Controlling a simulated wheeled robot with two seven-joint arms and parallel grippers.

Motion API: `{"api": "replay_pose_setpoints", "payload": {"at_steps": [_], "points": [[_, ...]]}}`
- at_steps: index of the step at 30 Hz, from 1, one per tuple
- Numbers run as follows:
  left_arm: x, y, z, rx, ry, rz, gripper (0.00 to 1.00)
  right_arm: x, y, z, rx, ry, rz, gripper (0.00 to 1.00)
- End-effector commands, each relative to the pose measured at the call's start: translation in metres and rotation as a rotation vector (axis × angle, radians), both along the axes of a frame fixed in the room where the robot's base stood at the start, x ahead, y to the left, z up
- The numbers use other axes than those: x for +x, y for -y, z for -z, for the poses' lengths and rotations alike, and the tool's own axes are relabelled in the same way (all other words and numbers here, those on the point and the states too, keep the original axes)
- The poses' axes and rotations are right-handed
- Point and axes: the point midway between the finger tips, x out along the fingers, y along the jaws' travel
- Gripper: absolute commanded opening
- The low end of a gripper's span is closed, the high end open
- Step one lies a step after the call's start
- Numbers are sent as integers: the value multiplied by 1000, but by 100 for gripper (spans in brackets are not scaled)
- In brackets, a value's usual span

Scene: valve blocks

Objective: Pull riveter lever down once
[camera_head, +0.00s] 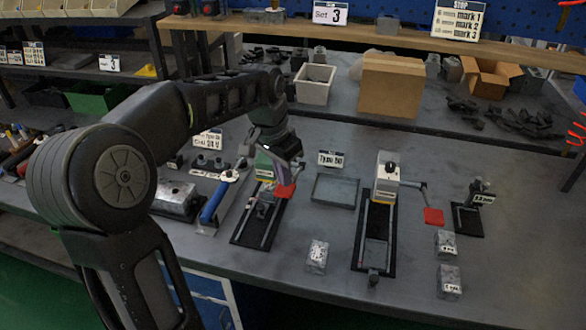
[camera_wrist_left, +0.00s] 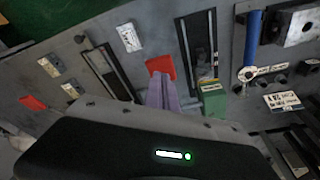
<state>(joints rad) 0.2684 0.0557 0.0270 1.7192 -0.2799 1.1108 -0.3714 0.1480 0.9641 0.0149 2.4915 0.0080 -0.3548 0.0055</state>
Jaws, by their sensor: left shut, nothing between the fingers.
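Two riveters stand on the grey workbench. The left riveter (camera_head: 264,165) has a green head and a lever ending in a red handle (camera_head: 286,190). The right riveter (camera_head: 388,168) has a pale head and a lever with a red handle (camera_head: 433,216) on its right. My left gripper (camera_head: 295,178) is shut and empty, right at the left riveter's red handle. In the left wrist view its purplish fingers (camera_wrist_left: 163,83) point at that red handle (camera_wrist_left: 160,67), beside the green head (camera_wrist_left: 213,100). I cannot tell whether they touch it. My right gripper is out of view.
A shallow grey tray (camera_head: 335,191) lies between the riveters. Labelled metal blocks (camera_head: 317,256) stand at the front and front right (camera_head: 446,243). A blue-handled tool (camera_head: 213,203) lies left of the left riveter. A shelf with boxes (camera_head: 391,86) runs behind.

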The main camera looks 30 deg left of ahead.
Motion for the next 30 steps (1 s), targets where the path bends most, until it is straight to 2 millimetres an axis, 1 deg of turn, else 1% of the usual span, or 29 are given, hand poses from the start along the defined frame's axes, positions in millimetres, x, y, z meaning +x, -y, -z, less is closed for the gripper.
{"api": "replay_pose_setpoints", "payload": {"at_steps": [1, 4, 7, 30], "points": [[0, 0, -11, 0, 1, 0, 0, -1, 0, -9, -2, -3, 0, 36], [0, 0, -21, 1, 2, 0, 0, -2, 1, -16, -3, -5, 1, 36], [0, 0, -27, 0, 2, -1, 0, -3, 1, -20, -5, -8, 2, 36], [0, 0, -28, 1, 1, 0, 0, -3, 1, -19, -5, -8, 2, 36]]}}
